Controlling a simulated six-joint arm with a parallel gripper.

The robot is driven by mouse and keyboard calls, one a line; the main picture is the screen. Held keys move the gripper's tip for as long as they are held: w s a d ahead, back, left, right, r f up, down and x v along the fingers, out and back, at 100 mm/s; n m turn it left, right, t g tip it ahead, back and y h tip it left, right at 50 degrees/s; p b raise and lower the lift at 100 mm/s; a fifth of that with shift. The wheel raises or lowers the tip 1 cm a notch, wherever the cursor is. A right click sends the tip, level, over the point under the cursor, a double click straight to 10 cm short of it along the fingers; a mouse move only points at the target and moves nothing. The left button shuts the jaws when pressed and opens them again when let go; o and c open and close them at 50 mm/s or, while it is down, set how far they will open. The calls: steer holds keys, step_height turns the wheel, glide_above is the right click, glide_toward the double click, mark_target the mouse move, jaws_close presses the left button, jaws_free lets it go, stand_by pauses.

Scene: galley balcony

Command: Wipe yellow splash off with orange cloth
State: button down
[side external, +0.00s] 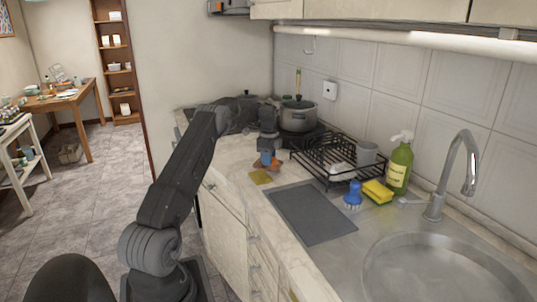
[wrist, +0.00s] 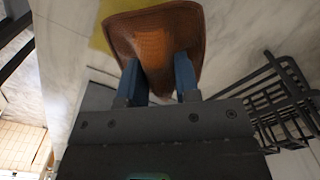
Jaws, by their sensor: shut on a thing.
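In the wrist view the cloth (wrist: 152,42) is bunched between the blue fingertips of my gripper (wrist: 158,75). In the wrist view part of the splash (wrist: 104,38) shows past the cloth's left edge, and the cloth hides the rest. I cannot tell whether the cloth touches the counter.
A black wire dish rack (side external: 325,163) stands close to the right of my gripper, with a pot (side external: 298,115) on the stove behind. A grey mat (side external: 311,214), blue brush (side external: 353,194), yellow sponge (side external: 378,191) and green spray bottle (side external: 399,166) are near the sink (side external: 440,240).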

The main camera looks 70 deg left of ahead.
steer(key=shift+f, duration=1.05)
steer(key=shift+f, duration=0.3)
